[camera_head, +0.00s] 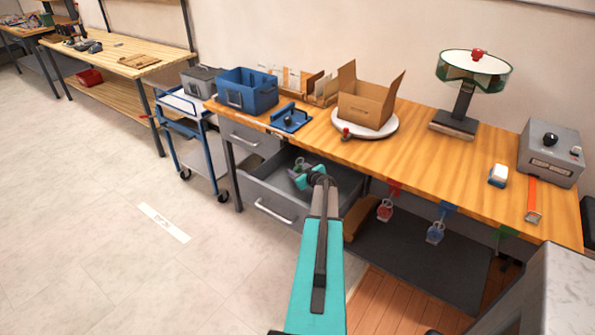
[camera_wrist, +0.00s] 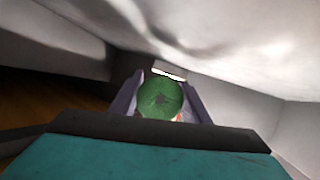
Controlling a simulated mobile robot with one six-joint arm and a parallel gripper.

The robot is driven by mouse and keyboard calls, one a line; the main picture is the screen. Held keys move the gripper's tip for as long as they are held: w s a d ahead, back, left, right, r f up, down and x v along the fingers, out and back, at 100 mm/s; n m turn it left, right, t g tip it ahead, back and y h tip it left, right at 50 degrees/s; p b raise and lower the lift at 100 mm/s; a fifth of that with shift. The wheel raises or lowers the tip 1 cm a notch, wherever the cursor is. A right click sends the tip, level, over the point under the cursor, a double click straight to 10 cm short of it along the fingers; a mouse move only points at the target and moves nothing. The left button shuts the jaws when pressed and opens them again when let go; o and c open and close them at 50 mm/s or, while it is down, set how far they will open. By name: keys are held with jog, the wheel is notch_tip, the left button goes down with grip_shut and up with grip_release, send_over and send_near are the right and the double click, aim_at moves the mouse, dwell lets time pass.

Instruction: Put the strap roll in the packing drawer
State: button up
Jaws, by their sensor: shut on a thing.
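In the head view my gripper (camera_head: 299,176) reaches over the open grey drawer (camera_head: 250,194) under the wooden bench. The roll is mostly hidden there by my gripper and arm. The drawer is pulled out, with a silver handle on its front. I cannot tell whether the roll touches the drawer floor.
The bench (camera_head: 410,165) bears a blue bin (camera_head: 247,92), an open cardboard box (camera_head: 366,104) on a round white plate, and a grey control box (camera_head: 550,152). Red and blue tagged tools hang at its front edge. A blue trolley (camera_head: 205,135) stands left of the drawer.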

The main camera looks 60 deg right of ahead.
jog(key=shift+f+b, duration=0.2)
jog(key=shift+b, duration=0.25)
jog(key=o, duration=1.1)
jog(key=shift+f, duration=0.1)
jog(key=shift+r+p, duration=0.25)
jog(key=shift+p, duration=0.2)
jog(key=r+p, duration=0.1)
jog(key=p, duration=0.1)
jog(key=shift+r+p, duration=0.1)
jog(key=shift+p, duration=0.2)
jog(key=shift+s+a+b, duration=0.15)
jog(key=shift+s+b, duration=0.1)
jog(key=shift+b, duration=0.1)
jog(key=shift+b+v, duration=1.5)
jog(key=shift+v, duration=1.95)
